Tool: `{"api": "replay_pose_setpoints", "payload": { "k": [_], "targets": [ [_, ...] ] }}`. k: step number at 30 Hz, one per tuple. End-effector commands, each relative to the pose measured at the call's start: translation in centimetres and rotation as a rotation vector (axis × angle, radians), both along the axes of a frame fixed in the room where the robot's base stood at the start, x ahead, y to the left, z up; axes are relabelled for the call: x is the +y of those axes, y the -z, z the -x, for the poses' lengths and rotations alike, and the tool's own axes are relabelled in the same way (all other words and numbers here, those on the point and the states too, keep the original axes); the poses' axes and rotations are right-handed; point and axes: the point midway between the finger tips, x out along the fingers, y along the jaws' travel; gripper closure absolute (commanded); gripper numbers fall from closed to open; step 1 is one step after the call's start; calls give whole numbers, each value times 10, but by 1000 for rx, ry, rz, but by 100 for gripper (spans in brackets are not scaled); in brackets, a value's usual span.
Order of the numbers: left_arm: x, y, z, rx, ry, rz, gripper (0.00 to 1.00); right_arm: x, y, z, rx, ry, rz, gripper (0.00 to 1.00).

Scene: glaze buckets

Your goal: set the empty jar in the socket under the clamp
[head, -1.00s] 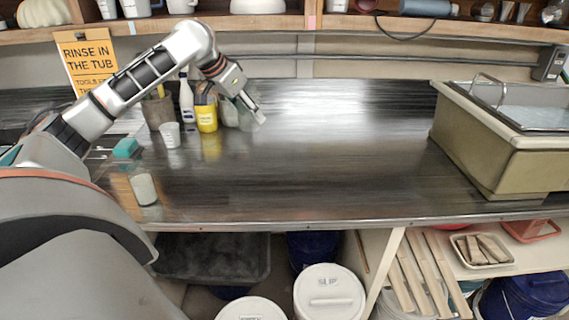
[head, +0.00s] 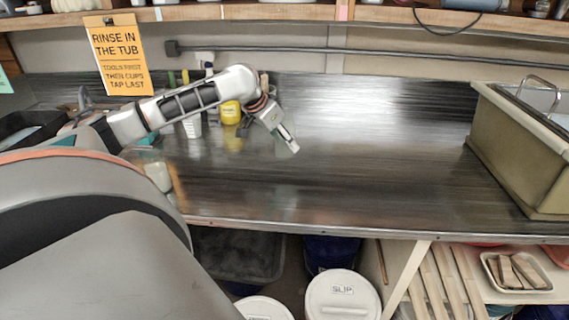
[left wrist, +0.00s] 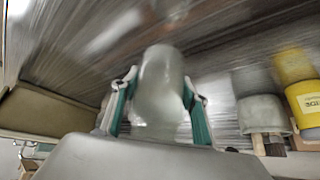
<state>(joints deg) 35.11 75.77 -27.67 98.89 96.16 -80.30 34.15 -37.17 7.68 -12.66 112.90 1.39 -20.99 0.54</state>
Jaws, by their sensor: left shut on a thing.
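My left gripper (head: 288,143) is over the metal counter (head: 380,150), right of the yellow container. In the left wrist view its two green-padded fingers (left wrist: 158,110) are shut on a clear, greyish jar (left wrist: 162,80). The jar is blurred, and I see nothing in it. In the head view the jar is small and pale at the fingertips (head: 292,146). I cannot tell its height above the counter. I see neither the clamp nor the socket. My right gripper is not in view.
A yellow container (head: 231,112) and a white cup (head: 192,127) stand behind my left arm. A jar with white contents (head: 158,176) stands near the front edge. A tub (head: 520,150) sits at the right. The middle counter is clear.

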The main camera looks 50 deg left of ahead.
Motion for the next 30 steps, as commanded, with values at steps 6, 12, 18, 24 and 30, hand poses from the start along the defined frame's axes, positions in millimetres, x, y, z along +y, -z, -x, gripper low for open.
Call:
{"api": "replay_pose_setpoints", "payload": {
  "k": [6,12,18,24,30],
  "targets": [
    [0,26,0,-1,0,0,78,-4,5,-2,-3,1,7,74],
    [0,41,0,1,1,1,78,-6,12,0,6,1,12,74],
    [0,69,0,1,-1,0,78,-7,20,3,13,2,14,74],
    [0,70,0,-2,-1,-1,78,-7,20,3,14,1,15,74],
    [0,72,0,-1,-1,1,53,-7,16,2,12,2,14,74]
  ]
}}
